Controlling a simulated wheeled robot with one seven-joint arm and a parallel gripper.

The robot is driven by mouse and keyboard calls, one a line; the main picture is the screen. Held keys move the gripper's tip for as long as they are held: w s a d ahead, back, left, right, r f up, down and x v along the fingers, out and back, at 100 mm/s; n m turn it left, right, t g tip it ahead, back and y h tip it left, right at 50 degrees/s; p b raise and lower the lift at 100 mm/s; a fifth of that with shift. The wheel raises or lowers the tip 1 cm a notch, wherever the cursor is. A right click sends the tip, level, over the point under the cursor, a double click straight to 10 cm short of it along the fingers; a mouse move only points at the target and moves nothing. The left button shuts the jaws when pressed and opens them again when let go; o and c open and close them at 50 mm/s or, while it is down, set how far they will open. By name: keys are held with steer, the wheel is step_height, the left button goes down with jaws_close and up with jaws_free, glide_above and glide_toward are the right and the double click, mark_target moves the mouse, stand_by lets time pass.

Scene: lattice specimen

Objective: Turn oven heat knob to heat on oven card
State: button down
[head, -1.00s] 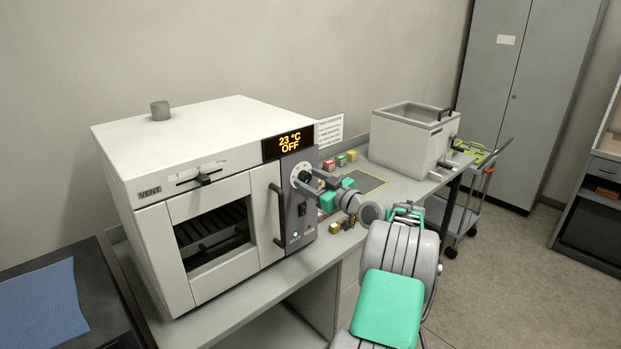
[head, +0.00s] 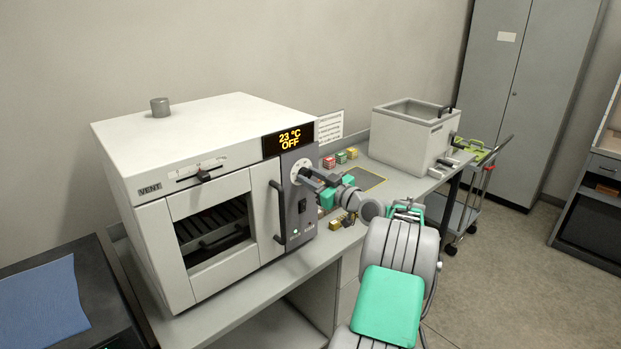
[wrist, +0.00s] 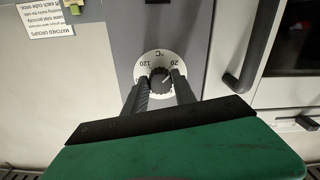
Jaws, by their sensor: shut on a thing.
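The oven (head: 200,130) is a white box with a grey control panel. Its display (head: 288,139) reads 23 °C OFF. The heat knob (wrist: 159,77) is dark and round, on a white °C dial with 20 and 120 legible in the wrist view; the picture there is upside down. My gripper (wrist: 161,84) is shut on the knob, one finger on each side. In the head view my gripper (head: 309,178) reaches the panel from the right and covers much of the dial (head: 298,167). A printed card (head: 330,127) stands on the wall behind the oven, its text too small to read there.
The oven door handle (head: 277,212) stands out left of the knob. A switch (head: 302,206) sits below it. Small coloured blocks (head: 340,157) lie on the bench behind my arm. A grey tank (head: 411,137) stands farther right.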

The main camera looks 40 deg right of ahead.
steer(key=shift+m, duration=0.3)
steer(key=shift+f+m+b, duration=0.1)
steer(key=shift+m+b, duration=0.7)
steer(key=m+b, duration=0.1)
steer(key=m, duration=0.1)
steer(key=shift+m, duration=0.3)
steer(key=m, duration=0.5)
steer(key=shift+r, duration=0.2)
steer(key=m+p, duration=0.2)
steer(key=m, duration=0.4)
steer(key=shift+a+r, duration=0.1)
steer(key=shift+r, duration=0.05)
steer(key=m+p, duration=0.3)
steer(key=m, duration=0.2)
steer(key=shift+m, duration=0.3)
steer(key=c, duration=1)
jaws_free()
